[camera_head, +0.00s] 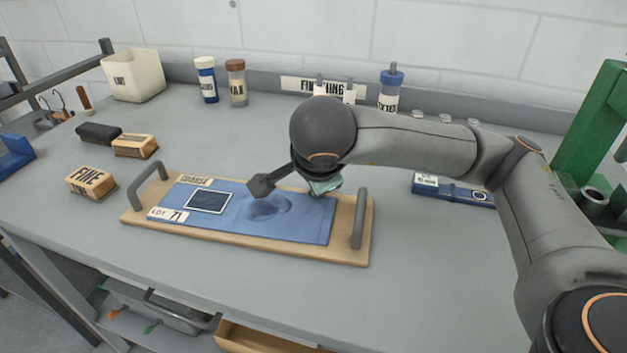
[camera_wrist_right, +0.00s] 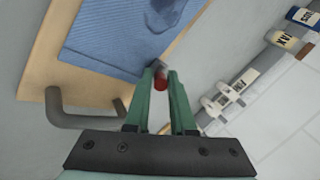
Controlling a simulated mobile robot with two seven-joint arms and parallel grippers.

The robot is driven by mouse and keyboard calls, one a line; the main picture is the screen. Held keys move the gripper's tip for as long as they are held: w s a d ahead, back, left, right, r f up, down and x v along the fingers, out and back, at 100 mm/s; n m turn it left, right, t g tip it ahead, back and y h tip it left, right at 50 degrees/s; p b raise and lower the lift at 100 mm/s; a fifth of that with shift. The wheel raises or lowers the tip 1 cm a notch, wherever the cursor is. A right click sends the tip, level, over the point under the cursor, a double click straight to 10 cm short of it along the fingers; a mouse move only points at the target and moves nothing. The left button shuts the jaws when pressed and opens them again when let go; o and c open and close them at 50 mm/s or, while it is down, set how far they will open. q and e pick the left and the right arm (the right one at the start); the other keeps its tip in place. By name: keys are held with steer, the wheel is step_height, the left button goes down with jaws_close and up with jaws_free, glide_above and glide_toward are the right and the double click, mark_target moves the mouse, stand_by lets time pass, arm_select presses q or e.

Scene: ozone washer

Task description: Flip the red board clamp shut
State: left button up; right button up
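The wooden board (camera_head: 348,244) carries a blue cloth (camera_head: 290,222) with a white-framed dark square. My right gripper (camera_head: 325,186) reaches down over the board's back right part, largely hidden by its own arm. In the right wrist view, the two green fingers (camera_wrist_right: 160,78) stand a little apart. A red tip of the clamp (camera_wrist_right: 160,84) shows between them, beside a small grey piece at the cloth's corner. I cannot tell whether the fingers press on it. The clamp is hidden behind my arm in the head view. My left gripper is not in view.
Grey handles stand at the board's left (camera_head: 148,184) and right (camera_head: 359,220) ends. Bottles (camera_head: 237,84) stand along the back wall. The bench front is clear.

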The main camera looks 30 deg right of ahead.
steer(key=o, duration=0.4)
steer(key=shift+c, duration=0.2)
steer(key=shift+r, duration=0.1)
arm_select(q)
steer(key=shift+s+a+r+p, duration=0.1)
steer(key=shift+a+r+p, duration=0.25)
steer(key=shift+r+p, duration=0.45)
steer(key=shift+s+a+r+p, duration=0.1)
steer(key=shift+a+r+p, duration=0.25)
steer(key=shift+p, duration=0.75)
arm_select(e)
steer(key=v, duration=1.2)
steer(key=shift+r, duration=0.15)
steer(key=shift+s+a, duration=0.1)
steer(key=shift+a, duration=0.05)
